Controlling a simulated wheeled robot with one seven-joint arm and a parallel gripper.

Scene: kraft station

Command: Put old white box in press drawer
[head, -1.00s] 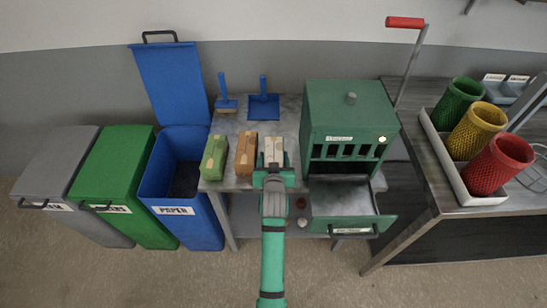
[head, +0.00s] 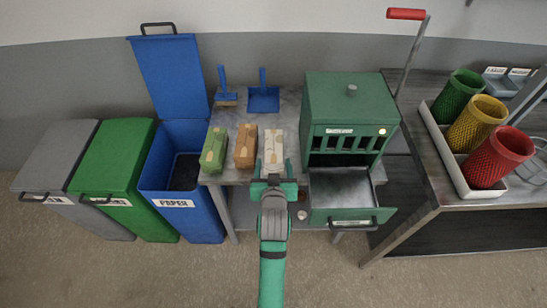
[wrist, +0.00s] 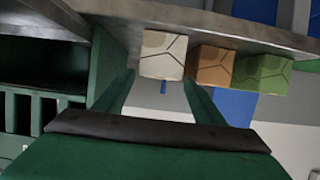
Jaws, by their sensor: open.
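The old white box (head: 274,147), pale with dark crack-like lines, lies on the grey table, rightmost of three boxes. It also shows in the wrist view (wrist: 162,55), just ahead of and between the fingertips. My gripper (head: 273,170) is open and empty at the table's front edge, in line with the white box's near end; its fingers also show in the wrist view (wrist: 161,88). The green press (head: 350,105) stands right of the box. Its drawer (head: 343,187) is pulled out at the front, and the part of its inside that shows is bare metal.
A brown box (head: 245,146) and a green box (head: 214,149) lie close to the left of the white box. The open blue paper bin (head: 181,205) stands left of the table. A red-handled lever (head: 406,14) rises at the press's right side.

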